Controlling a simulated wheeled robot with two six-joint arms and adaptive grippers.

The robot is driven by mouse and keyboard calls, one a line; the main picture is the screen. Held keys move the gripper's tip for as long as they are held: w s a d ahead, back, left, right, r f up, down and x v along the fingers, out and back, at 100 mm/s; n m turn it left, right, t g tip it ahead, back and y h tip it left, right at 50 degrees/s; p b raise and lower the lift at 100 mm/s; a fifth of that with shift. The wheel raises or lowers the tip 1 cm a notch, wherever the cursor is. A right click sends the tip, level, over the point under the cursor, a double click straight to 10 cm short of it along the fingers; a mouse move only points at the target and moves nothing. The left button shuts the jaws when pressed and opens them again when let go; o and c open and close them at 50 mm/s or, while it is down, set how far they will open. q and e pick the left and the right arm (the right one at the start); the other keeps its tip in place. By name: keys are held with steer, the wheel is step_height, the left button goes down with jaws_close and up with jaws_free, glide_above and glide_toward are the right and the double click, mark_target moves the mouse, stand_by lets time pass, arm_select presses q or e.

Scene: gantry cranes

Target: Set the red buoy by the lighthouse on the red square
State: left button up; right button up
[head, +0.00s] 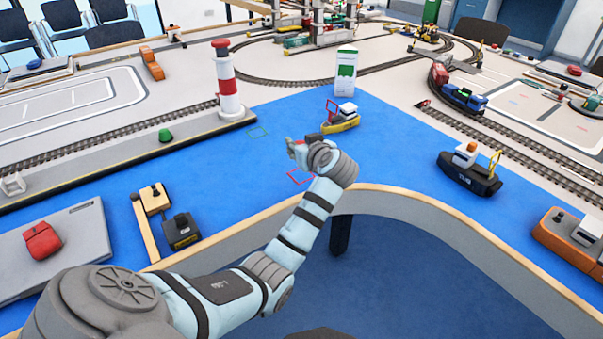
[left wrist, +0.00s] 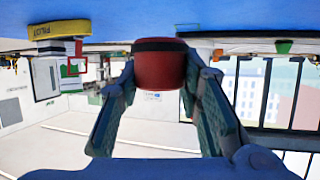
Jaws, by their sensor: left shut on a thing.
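The red buoy (left wrist: 160,70), with a dark band, is held between the two fingers of my left gripper (left wrist: 160,88). In the head view my left gripper (head: 298,149) is over the blue surface, and the buoy is mostly hidden there. In the wrist view the buoy's banded end is close to the blue surface; I cannot tell whether it touches. The red square outline (head: 296,178) lies on the blue just nearer than the gripper, partly hidden by my arm. The red and white lighthouse (head: 227,88) stands on the grey quay to the left. My right gripper is not in view.
A yellow boat (head: 340,122) with a red frame sits just beyond the gripper. A green square outline (head: 258,132) and green buoy (head: 165,134) are to the left. A black tug (head: 468,174) is at right. Open blue surface lies between the gripper and the tug.

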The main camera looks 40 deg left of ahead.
mark_target(301, 175)
arm_select(q)
step_height(301, 175, down, 3)
steer(key=shift+r, duration=0.15)
step_height(301, 175, down, 3)
steer(key=shift+f+b, duration=0.15)
steer(key=shift+b, duration=0.65)
steer(key=shift+f, duration=0.3)
steer(key=shift+r, duration=0.1)
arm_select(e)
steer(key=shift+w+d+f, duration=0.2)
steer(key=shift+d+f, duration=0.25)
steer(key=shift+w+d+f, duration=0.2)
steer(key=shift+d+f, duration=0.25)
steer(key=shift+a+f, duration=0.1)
arm_select(q)
steer(key=o, duration=1.1)
steer(key=shift+o, duration=0.2)
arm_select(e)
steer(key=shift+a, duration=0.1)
